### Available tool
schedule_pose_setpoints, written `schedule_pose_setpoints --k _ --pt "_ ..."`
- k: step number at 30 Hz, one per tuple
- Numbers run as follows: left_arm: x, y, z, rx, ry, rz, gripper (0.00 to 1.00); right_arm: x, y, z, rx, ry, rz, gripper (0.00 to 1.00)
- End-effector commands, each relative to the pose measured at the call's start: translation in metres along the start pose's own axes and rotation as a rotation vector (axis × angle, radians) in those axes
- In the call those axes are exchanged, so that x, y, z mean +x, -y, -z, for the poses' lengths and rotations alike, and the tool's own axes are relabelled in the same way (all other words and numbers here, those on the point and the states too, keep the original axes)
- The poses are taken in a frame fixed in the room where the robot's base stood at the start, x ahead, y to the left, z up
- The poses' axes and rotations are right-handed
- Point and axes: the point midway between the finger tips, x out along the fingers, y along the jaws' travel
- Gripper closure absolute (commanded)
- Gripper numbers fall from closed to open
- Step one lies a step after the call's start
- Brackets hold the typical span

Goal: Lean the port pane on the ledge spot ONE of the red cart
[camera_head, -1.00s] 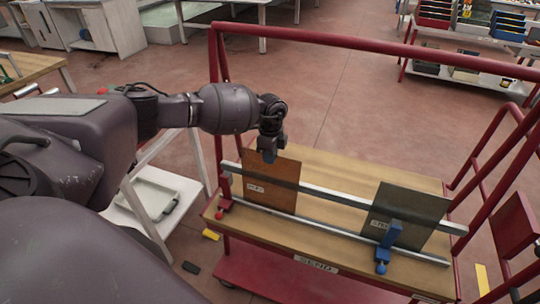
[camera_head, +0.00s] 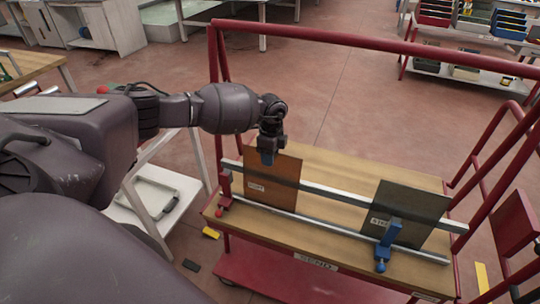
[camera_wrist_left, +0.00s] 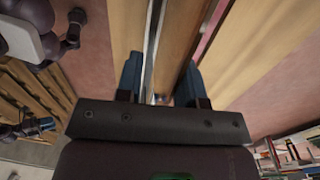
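The port pane (camera_head: 276,188), brown with a white "PORT" label, stands on the red cart's wooden deck (camera_head: 335,165). It leans against the upper metal rail (camera_head: 335,197), near the left end, with its foot by the lower rail (camera_head: 325,228). My left gripper (camera_head: 268,158) is at the pane's top edge. In the left wrist view its two blue fingertips (camera_wrist_left: 159,82) are apart, with a clear gap between them. I cannot tell whether a finger touches the pane. No mark for spot ONE is readable.
A dark grey pane (camera_head: 407,213) leans at the right, by a blue clamp (camera_head: 388,245). A red clamp (camera_head: 224,188) stands left of the port pane. The cart's red top bar (camera_head: 375,45) crosses behind my gripper. Deck behind the rails is bare.

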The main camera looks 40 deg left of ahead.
Motion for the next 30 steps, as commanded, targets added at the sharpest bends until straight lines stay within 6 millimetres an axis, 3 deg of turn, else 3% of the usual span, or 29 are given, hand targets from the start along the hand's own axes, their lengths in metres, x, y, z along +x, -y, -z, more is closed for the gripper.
schedule_pose_setpoints --k 8,24,30 --pt "-0.003 -0.001 0.0 0.0 0.001 -0.002 0.65 0.003 0.0 0.007 -0.002 -0.014 0.002 0.57" --pt "-0.09 0.001 0.0 0.0 -0.001 0.002 0.65 0.0 0.0 0.019 -0.002 -0.029 0.002 0.57" --pt "-0.105 0.0 0.0 0.0 0.0 0.0 0.65 -0.003 -0.001 0.014 -0.001 -0.017 0.0 0.57"
